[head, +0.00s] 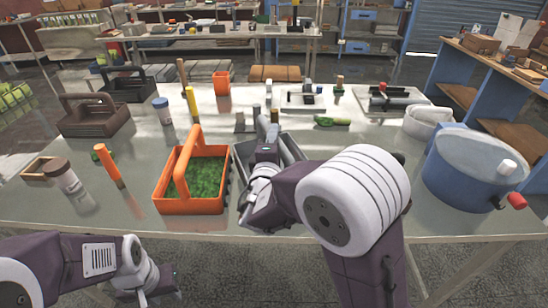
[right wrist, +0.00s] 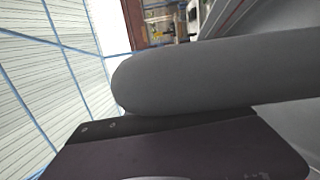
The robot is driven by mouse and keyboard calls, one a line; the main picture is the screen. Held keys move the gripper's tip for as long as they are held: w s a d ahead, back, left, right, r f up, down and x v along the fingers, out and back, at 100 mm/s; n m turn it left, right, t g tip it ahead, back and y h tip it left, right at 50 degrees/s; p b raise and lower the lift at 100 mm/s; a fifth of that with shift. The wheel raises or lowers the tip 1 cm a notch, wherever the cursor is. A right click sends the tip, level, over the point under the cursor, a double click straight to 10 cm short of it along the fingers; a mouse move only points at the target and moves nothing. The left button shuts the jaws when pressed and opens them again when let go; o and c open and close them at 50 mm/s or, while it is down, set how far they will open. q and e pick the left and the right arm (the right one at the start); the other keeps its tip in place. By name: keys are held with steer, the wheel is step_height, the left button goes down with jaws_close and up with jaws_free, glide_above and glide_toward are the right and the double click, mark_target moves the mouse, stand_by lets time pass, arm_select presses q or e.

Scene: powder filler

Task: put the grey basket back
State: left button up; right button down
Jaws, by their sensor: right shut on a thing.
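The grey basket (head: 294,150) stands on the table just right of the orange basket, partly hidden behind my right arm. My right gripper (head: 268,140) is over its middle, shut on its handle. In the right wrist view the thick grey handle (right wrist: 210,70) runs across the picture, close to the dark gripper body. Whether the basket's base touches the table is hidden. My left gripper (head: 148,290) is low at the bottom left, in front of the table edge and away from the basket; its fingers are too unclear to judge.
An orange basket (head: 190,207) with green contents stands close on the left. Brown (head: 95,120) and black (head: 128,88) baskets stand at the back left. A blue pot (head: 465,175) and a white container (head: 428,122) are on the right. A green vegetable-like item (head: 332,121) lies behind the grey basket.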

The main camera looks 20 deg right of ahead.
step_height(320, 180, down, 4)
steer(key=shift+r, duration=0.1)
steer(key=shift+b, duration=0.3)
steer(key=shift+s+f, duration=0.1)
steer(key=shift+f, duration=0.1)
steer(key=c, duration=1.2)
jaws_free()
steer(key=shift+o, duration=0.2)
